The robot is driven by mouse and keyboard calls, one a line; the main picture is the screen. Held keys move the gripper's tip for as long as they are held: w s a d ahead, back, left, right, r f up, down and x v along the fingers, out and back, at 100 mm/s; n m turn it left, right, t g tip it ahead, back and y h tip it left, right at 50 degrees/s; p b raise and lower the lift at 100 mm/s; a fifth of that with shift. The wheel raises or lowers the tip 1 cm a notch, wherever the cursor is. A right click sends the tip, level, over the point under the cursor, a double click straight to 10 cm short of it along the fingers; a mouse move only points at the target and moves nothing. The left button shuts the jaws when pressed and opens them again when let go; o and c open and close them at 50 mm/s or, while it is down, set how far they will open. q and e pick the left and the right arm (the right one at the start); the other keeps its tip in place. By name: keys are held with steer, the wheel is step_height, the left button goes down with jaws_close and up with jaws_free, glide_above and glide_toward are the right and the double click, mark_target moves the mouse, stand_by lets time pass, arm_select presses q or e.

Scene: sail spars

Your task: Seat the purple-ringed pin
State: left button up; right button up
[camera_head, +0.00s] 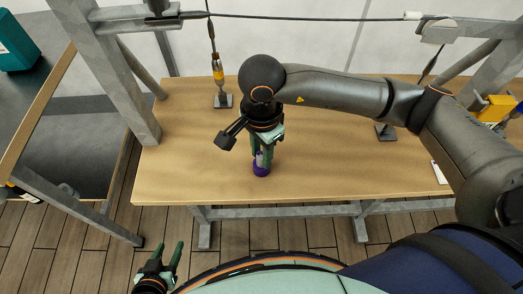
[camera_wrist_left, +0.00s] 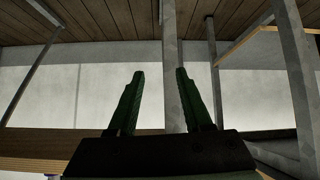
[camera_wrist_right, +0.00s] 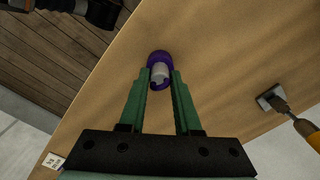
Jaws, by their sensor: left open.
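The purple-ringed pin (camera_head: 261,169) is at the near middle of the wooden table. Its pale grey body shows above a purple ring in the head view. In the right wrist view the pin (camera_wrist_right: 160,72) lies between the fingertips, with the purple around its far side. My right gripper (camera_head: 262,152) points down over it, and its green fingers are closed in on both sides of the pin. Whether its lower end touches the table is hard to tell. My left gripper (camera_head: 162,258) is open and empty, off the table's front edge at lower left; it also shows in the left wrist view (camera_wrist_left: 160,75).
A stay fitting with a yellow band (camera_head: 218,72) stands on a grey foot plate (camera_head: 222,101) at the back left of the table (camera_head: 190,165). Another foot plate (camera_head: 386,133) is at right. Metal posts (camera_head: 122,90) flank the table. A cable (camera_head: 300,18) spans above. The table's left front is bare.

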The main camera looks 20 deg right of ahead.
steer(key=o, duration=0.6)
steer(key=shift+c, duration=0.2)
steer(key=shift+r, duration=0.35)
arm_select(q)
steer(key=shift+w+d+r, duration=0.5)
steer(key=shift+d+r, duration=0.35)
arm_select(e)
step_height(320, 180, up, 12)
steer(key=shift+f, duration=0.15)
